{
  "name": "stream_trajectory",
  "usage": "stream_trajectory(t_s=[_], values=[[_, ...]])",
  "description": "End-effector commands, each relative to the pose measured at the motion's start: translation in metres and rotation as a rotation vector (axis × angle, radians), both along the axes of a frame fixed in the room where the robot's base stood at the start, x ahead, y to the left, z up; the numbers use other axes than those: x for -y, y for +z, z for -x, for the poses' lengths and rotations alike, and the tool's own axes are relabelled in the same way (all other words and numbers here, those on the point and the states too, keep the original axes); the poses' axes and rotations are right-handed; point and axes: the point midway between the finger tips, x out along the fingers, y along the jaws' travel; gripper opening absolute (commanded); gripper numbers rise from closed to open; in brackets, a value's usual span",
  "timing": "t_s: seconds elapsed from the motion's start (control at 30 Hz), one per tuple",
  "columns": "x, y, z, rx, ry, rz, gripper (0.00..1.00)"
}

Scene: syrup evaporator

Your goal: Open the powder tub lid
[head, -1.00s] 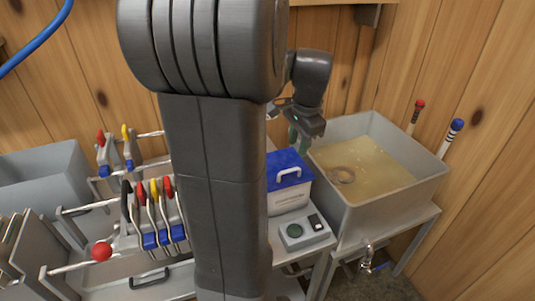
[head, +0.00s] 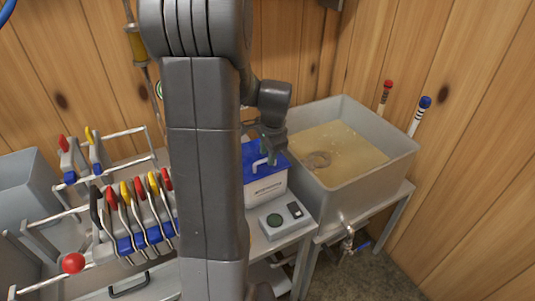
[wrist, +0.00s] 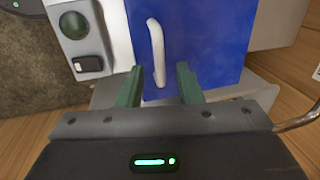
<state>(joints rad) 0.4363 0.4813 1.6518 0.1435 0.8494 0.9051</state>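The powder tub (head: 266,189) is a white box with a blue lid (head: 253,155), standing on the bench left of the large basin. The lid looks shut. It carries a white bar handle (head: 261,164), which also shows in the wrist view (wrist: 156,52). My gripper (head: 270,150) is over the lid, close to the handle. In the wrist view my gripper (wrist: 160,82) has its two green fingers apart, with the near end of the handle between them. I cannot tell whether the fingers touch the handle. Part of the lid is hidden behind my arm in the head view.
A grey basin of yellowish liquid (head: 398,160) stands right of the tub. A small box with a green button (head: 275,221) sits in front of the tub. The floor at right is clear.

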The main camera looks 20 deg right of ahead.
Motion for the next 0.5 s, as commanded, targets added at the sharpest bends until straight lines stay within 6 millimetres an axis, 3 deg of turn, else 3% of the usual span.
stream_trajectory(t_s=[0.37,0.4,0.5], values=[[-0.0003,-0.0079,-0.0015,0.000,0.000,0.001,0.33],[-0.0002,-0.0078,-0.0015,0.000,0.000,0.001,0.31],[-0.0002,-0.0077,-0.0015,0.000,0.000,0.001,0.11]])
